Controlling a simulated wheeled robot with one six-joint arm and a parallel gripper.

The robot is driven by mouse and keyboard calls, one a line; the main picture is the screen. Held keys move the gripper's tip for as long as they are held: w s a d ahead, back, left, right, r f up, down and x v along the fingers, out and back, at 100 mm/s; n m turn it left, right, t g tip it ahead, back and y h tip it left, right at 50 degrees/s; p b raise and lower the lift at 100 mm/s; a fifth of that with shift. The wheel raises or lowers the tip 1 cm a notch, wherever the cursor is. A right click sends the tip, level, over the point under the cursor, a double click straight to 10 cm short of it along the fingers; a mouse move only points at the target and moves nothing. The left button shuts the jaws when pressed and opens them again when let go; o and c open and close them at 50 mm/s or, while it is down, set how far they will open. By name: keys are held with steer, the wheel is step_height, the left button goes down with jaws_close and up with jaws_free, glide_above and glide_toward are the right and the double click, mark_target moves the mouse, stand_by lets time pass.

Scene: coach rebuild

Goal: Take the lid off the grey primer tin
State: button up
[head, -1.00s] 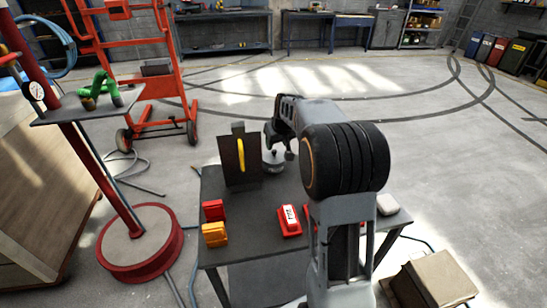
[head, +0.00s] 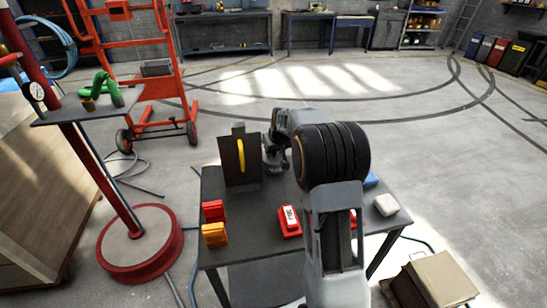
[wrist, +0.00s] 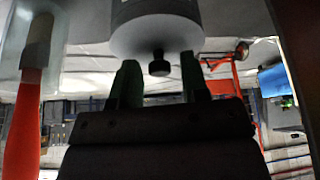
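The grey primer tin (head: 273,169) stands on the dark table beside the upright brown board and is partly hidden by my arm in the head view. In the wrist view, the grey tin (wrist: 155,25) shows at the top, with a black knob (wrist: 159,64) on its lid. The lid appears to be on the tin. My gripper (wrist: 160,78) is open, with one finger on each side of the knob and gaps visible on both sides. In the head view my gripper (head: 274,154) is at the tin, its fingers hard to make out.
A brown board with a yellow handle (head: 230,165) stands left of the tin. Red (head: 213,211) and orange (head: 214,235) blocks, a labelled red box (head: 289,221), a blue item (head: 371,180) and a pale block (head: 386,205) are on the table. A red-handled tool (wrist: 22,125) is near in the wrist view.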

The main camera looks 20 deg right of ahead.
jaws_close()
steer(key=shift+r, duration=0.15)
